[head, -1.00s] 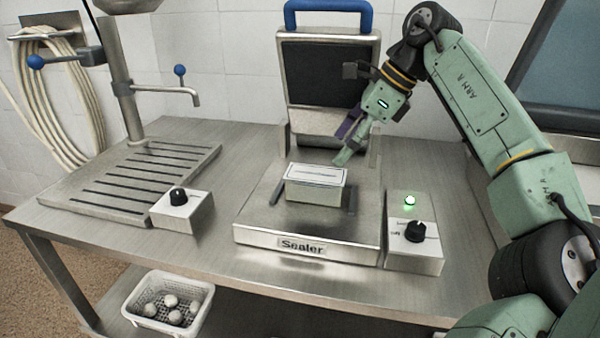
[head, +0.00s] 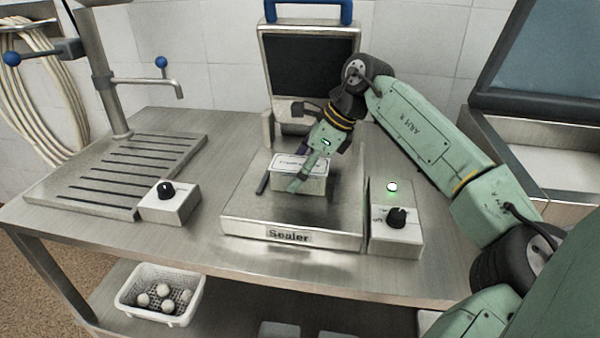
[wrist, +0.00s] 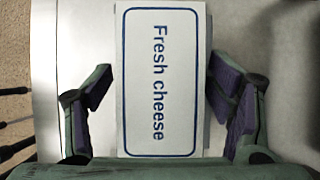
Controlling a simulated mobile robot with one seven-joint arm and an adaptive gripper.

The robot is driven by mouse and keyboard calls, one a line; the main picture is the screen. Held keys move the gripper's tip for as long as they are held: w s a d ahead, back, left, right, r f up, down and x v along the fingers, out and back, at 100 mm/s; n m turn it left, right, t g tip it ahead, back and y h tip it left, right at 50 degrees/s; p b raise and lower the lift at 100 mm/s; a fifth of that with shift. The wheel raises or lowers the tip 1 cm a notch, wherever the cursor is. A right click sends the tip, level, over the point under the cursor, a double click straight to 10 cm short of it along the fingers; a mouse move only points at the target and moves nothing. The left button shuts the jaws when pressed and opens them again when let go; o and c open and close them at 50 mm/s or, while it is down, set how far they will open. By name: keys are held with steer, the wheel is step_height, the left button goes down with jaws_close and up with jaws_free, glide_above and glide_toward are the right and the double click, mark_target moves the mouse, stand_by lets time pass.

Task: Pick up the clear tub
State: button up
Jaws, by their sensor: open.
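The tub (head: 316,184) is a small box with a white, blue-bordered label on top, sitting on the sealer's steel bed. In the wrist view its label (wrist: 135,85) reads "Fresh cheese" and fills the middle; the tub's sides are mostly hidden there. My gripper (head: 308,165) is over the tub, tilted down from the upper right, and covers part of it. I cannot tell how low the fingertips reach.
The sealer (head: 250,215) has a raised lid (head: 312,75) behind the tub and a knob box (head: 396,225) with a green light at right. A slotted drain plate (head: 110,175) and another knob box (head: 170,203) are at left. A white basket (head: 165,312) of balls sits below.

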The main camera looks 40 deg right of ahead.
steer(key=shift+f, duration=0.2)
stand_by(0.3)
steer(key=shift+c, duration=0.4)
steer(key=c, duration=1.5)
steer(key=shift+r, duration=0.15)
